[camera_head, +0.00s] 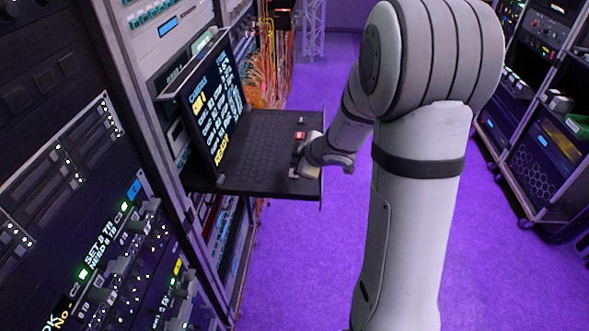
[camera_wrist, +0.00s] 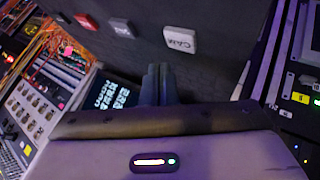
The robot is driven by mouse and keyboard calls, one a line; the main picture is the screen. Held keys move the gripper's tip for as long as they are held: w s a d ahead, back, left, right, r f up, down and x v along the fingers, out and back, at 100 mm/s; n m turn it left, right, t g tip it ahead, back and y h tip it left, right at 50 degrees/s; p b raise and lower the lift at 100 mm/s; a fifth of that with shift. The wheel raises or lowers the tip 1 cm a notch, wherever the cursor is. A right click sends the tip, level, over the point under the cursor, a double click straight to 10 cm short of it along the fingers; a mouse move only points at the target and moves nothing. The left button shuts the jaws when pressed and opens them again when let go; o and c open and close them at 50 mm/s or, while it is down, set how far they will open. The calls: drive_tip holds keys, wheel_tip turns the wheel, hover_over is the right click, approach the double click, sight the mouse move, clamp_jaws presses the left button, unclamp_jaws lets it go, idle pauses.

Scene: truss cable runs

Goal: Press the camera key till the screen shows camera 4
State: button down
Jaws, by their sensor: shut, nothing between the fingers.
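The console screen (camera_head: 215,108) stands upright behind a black keyboard shelf (camera_head: 262,150) in the head view. It carries pale blue lines and a yellow line near its top that seems to begin with "CAM"; I cannot read its number for sure. A pale key (camera_wrist: 180,40) marked "CAM" shows in the wrist view on the dark shelf surface. My gripper (camera_wrist: 158,72) is shut and empty, its tips just below and left of that key in the picture, seemingly apart from it. In the head view my gripper (camera_head: 296,170) is over the shelf's right part, hiding the camera key.
A red key (camera_wrist: 87,21) and a grey key (camera_wrist: 122,27) lie left of the camera key in the wrist view. Equipment racks (camera_head: 80,170) line the left side, and more racks (camera_head: 540,120) stand right. Orange cables (camera_head: 265,75) hang behind the shelf. The purple floor between is clear.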

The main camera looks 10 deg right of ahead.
drive_tip(key=shift+r+p, duration=1.65)
drive_tip(key=shift+r, duration=0.25)
drive_tip(key=shift+f, duration=0.1)
idle(0.8)
